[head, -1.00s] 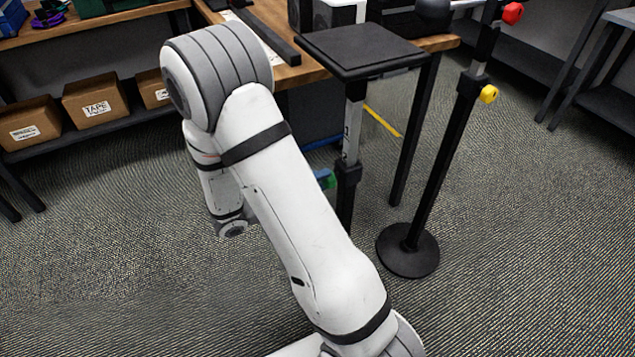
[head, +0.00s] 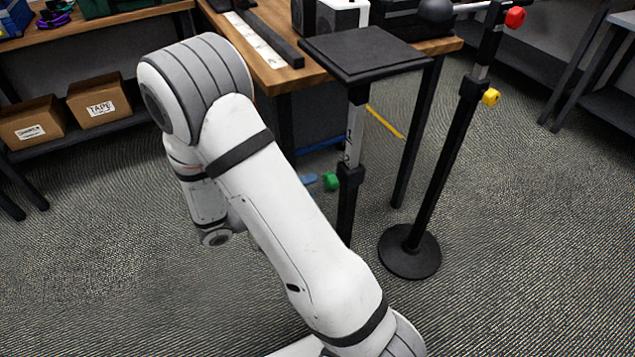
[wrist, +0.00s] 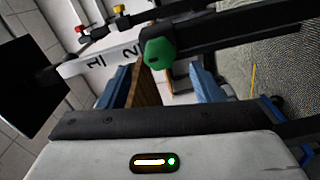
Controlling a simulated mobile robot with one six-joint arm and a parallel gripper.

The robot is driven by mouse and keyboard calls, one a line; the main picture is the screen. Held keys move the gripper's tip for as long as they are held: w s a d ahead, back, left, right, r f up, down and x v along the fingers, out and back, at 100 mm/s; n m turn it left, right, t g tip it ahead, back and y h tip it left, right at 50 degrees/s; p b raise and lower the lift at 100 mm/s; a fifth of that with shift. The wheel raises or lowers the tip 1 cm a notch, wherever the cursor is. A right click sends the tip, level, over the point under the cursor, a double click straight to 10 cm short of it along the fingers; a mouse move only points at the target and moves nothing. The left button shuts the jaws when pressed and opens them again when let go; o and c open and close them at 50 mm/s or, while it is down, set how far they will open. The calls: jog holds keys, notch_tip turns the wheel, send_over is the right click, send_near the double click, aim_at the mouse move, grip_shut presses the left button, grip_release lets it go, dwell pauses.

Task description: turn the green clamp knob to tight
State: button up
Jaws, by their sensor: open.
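The green clamp knob (head: 330,181) sticks out to the left of the black collar on the post of a stand with a flat black top (head: 362,52). In the wrist view the knob (wrist: 160,52) is ahead of my gripper (wrist: 160,78), centred between its two blue fingers. The fingers are open with nothing between their tips. In the head view one blue fingertip (head: 308,179) shows left of the knob, with a small gap; my arm hides the rest of the gripper. A white scale (wrist: 95,62) marked 1 and 2 runs along the post.
A second stand (head: 408,252) with a round base, a red knob (head: 515,17) and a yellow knob (head: 490,97) stands at right. A wooden table (head: 268,78) is behind the first stand. Boxes (head: 97,104) sit on a shelf at left. The carpet in front is open.

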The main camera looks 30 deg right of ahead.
jog(key=a, duration=0.3)
jog(key=shift+a, duration=0.4)
jog(key=shift+s+r+p, duration=0.1)
jog(key=shift+p, duration=0.25)
